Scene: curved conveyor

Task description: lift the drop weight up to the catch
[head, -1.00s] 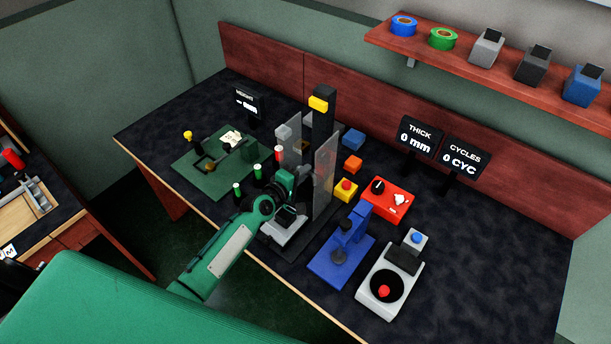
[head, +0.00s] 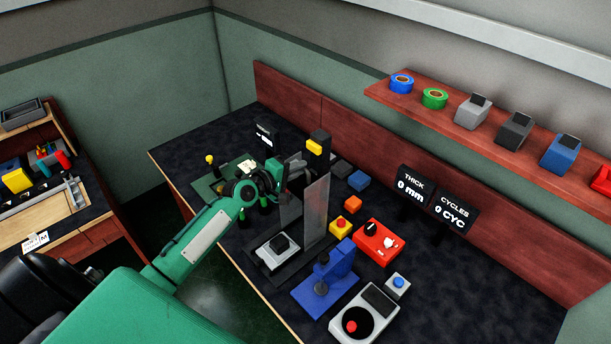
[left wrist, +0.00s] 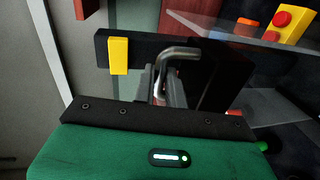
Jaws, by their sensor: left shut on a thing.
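The drop tower (head: 319,143) stands on the bench with a yellow catch (head: 314,147) near its top; the catch also shows in the left wrist view (left wrist: 118,56). My left gripper (head: 284,174) is raised beside the upper tower, shut on the drop weight's bent grey handle (left wrist: 180,52). The dark grey weight (head: 297,165) appears just beyond the jaws, close to catch height; its body is mostly hidden. In the left wrist view, the handle stands right of the yellow catch. My right gripper is not in view.
A clear shield (head: 316,208) stands right of the gripper. Below is the tester's base with a black block (head: 280,243). A blue press (head: 325,280), red control box (head: 379,241) and yellow button box (head: 340,226) stand to the right. A green board (head: 208,188) lies left.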

